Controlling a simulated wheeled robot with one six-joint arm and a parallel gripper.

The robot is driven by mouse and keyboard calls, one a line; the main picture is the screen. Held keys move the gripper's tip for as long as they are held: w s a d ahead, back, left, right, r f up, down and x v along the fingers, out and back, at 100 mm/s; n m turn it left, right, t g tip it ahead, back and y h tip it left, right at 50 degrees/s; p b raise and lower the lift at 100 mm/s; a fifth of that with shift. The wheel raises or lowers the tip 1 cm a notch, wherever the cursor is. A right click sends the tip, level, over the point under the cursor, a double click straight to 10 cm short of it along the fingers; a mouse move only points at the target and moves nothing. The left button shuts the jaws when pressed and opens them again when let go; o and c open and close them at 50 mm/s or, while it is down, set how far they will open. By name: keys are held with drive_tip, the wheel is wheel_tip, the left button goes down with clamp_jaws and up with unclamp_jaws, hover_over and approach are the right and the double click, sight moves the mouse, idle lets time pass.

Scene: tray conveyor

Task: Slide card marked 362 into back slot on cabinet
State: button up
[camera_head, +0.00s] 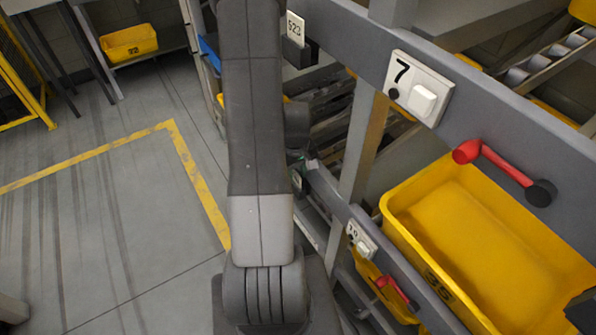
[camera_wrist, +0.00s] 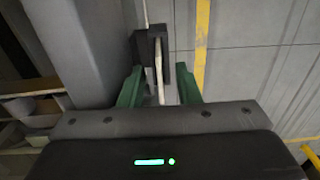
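In the wrist view my gripper (camera_wrist: 159,88) has its two green fingers spread apart. A thin, pale, card-like piece (camera_wrist: 160,84) is seen edge-on between them, with gaps on both sides. It stands in or against a dark block-like holder (camera_wrist: 141,58) just beyond the fingers. No number shows on it, so I cannot tell whether it is the card marked 362. In the head view my arm hides most of the gripper. A white card marked 523 (camera_head: 295,29) is on the rail at the top. I cannot make out the back slot.
A grey rail with a plate marked 7 (camera_head: 419,87) and a red handle (camera_head: 502,165) runs along the right. Below it is a yellow bin (camera_head: 414,199). Another yellow bin (camera_head: 129,43) sits at the back left. The floor at left is clear, with yellow lines.

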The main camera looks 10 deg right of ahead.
clamp_jaws()
drive_tip(key=shift+r, duration=0.15)
drive_tip(key=shift+r+p, duration=1.7)
drive_tip(key=shift+r, duration=0.65)
drive_tip(key=shift+r, duration=0.1)
drive_tip(key=shift+r+p, duration=1.3)
drive_tip(key=shift+r, duration=0.7)
drive_tip(key=shift+f, duration=0.15)
